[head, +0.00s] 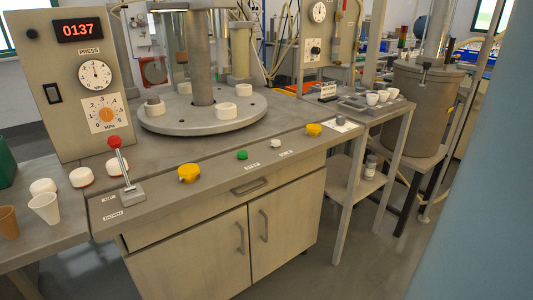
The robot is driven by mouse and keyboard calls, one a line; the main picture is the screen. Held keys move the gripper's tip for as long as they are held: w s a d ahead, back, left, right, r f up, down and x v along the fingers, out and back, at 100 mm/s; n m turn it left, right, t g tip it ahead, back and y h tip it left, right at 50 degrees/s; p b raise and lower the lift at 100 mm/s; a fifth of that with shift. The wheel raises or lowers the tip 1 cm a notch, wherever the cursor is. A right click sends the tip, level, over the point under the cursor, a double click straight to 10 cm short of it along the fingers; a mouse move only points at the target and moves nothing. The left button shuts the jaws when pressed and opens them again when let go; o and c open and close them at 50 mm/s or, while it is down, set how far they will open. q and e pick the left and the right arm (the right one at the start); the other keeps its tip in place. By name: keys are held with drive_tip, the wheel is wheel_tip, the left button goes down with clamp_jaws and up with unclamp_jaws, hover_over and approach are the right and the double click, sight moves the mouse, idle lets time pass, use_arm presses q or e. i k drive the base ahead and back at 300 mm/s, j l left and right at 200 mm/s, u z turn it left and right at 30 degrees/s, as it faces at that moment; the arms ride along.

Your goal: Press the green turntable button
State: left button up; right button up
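The green button (242,155) is a small round cap on the front strip of the grey workbench, with a small label just below it. It sits between a yellow button (189,173) on its left and a small white button (275,143) on its right. The round grey turntable (203,118) stands behind it, around a central column, with several white rings and small grey pieces on it. Neither of my grippers shows in the head view.
A red-knobbed lever (122,165) stands at the bench's left, by white cups and a brown cup (8,222). A second yellow button (314,130) is farther right. The press panel (70,80) reads 0137. A side table (372,110) holds white cups. The strip around the green button is clear.

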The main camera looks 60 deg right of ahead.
sight(242, 154)
drive_tip(key=z, duration=1.7)
